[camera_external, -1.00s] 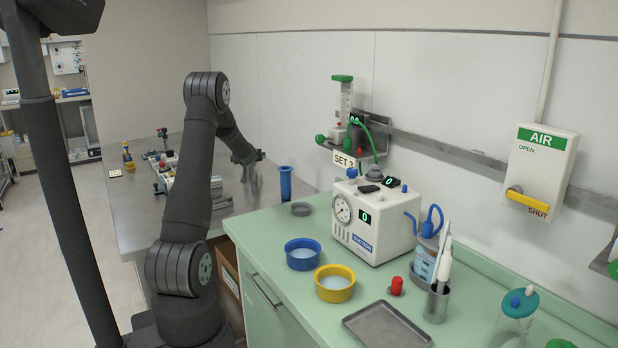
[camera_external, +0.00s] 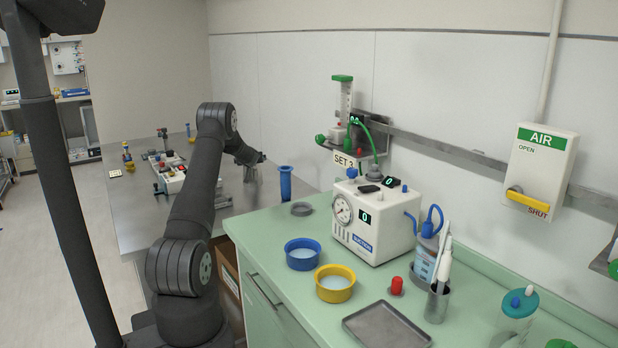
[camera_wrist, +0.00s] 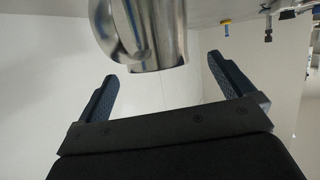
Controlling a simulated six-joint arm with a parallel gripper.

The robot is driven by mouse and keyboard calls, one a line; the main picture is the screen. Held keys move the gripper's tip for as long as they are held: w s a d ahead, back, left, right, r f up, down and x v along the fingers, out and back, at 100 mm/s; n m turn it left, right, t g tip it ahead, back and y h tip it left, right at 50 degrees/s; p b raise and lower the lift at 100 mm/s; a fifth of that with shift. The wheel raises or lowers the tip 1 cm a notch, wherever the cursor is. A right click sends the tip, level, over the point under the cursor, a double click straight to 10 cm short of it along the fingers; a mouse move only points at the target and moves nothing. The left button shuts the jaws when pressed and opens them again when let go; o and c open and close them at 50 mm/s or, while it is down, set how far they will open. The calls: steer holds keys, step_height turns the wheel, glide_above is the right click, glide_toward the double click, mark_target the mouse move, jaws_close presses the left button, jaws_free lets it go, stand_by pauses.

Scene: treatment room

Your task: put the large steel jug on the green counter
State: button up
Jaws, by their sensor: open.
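The large steel jug (camera_external: 251,174) stands on the steel table, near the wall, and is partly hidden behind my gripper in the external view. In the wrist view the shiny jug (camera_wrist: 160,30) is at the top, with its handle on the left side. My gripper (camera_wrist: 162,70) is open, its two dark fingers on either side of the jug's lower end in the picture. I cannot tell whether the jug is between the fingers or just beyond them. The green counter (camera_external: 262,233) is to the right of and in front of the steel table.
A tall blue cylinder (camera_external: 285,183) is just right of the jug. A grey dish (camera_external: 301,209), blue bowl (camera_external: 302,262), yellow bowl (camera_external: 335,291), white suction machine (camera_external: 375,225) and metal tray (camera_external: 386,326) occupy the counter. Bare counter remains left of the bowls.

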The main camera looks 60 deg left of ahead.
steer(key=x, duration=0.3)
steer(key=shift+w, duration=0.1)
steer(key=c, duration=1.9)
steer(key=shift+c, duration=0.2)
steer(key=shift+r, duration=0.2)
steer(key=w+d+r, duration=0.4)
steer(key=d+r, duration=0.6)
steer(key=shift+w+d+r, duration=0.25)
steer(key=shift+w+r, duration=0.05)
steer(key=shift+w, duration=0.05)
stand_by(2.3)
